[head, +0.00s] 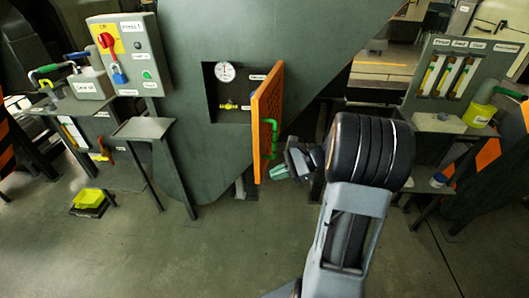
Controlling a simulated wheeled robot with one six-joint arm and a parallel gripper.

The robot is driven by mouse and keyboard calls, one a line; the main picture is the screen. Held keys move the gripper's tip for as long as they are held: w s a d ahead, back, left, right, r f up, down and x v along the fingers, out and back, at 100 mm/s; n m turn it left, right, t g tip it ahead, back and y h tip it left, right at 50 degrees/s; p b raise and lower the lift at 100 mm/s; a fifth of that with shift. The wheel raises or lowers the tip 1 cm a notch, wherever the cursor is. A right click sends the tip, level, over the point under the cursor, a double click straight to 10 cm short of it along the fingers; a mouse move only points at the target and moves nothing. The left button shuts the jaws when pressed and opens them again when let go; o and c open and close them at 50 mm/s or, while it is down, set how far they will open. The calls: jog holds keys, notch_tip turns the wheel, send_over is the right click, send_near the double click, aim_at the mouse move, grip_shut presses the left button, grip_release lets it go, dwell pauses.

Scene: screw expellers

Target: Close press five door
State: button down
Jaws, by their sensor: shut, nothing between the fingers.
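The orange door (268,112) stands swung open at the right side of a square recess in the grey-green press body (205,140). A green handle (270,138) is on the door's right face. The recess (235,88) is uncovered and shows a round gauge (225,71) and a yellow valve (229,105). My gripper (277,173) is just right of the door's lower edge, below the handle. It is shut and empty. I cannot tell whether it touches the door. My arm hides part of the press and floor.
A control box (128,55) with a red switch stands at left, with small shelves below it. A panel of gauge tubes (455,75) and a yellow jug (479,114) are at right. The floor (190,255) in front is clear.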

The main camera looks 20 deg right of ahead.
jog(key=w+d+f+m+t+y, duration=0.1)
jog(key=w+d+m+t+y, duration=0.1)
jog(key=d+m+t, duration=0.7)
jog(key=n+g+p, duration=0.2)
jog(key=p, duration=0.1)
send_near(259, 152)
jog(key=x, duration=0.6)
jog(key=shift+s+r, duration=0.15)
jog(key=shift+r, duration=0.1)
jog(key=shift+x, duration=0.85)
jog(key=shift+f+m+t+h, duration=0.1)
jog(key=shift+m+t+h, duration=0.2)
